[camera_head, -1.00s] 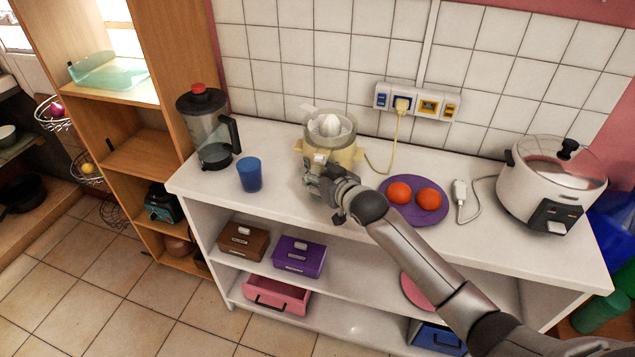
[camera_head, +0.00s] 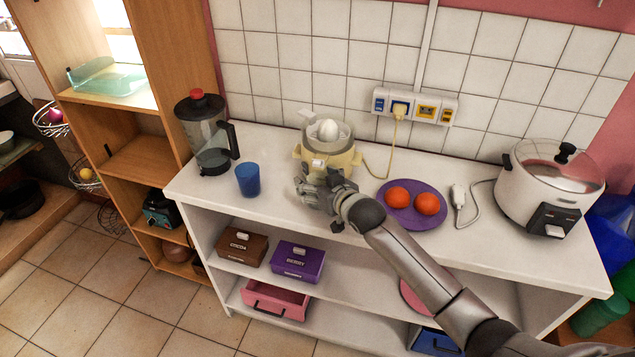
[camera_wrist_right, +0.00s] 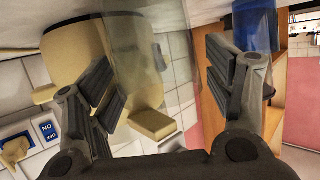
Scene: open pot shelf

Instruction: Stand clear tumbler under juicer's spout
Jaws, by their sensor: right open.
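The cream juicer (camera_head: 341,160) stands on the white counter against the tiled wall, with its reamer on top. My right gripper (camera_head: 306,190) is open just in front of it. In the right wrist view, which is turned upside down, the clear tumbler (camera_wrist_right: 148,45) stands upright in front of the juicer's body (camera_wrist_right: 75,50). It appears between the spread fingers of my gripper (camera_wrist_right: 160,62). The juicer's block-like spout (camera_wrist_right: 152,123) appears close to the tumbler's rim; exact alignment is unclear. In the head view I cannot make out the tumbler. My left gripper is out of view.
A blue cup (camera_head: 248,180) and a blender (camera_head: 207,135) stand left of the juicer. A yellow cord runs to the wall sockets (camera_head: 415,106).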

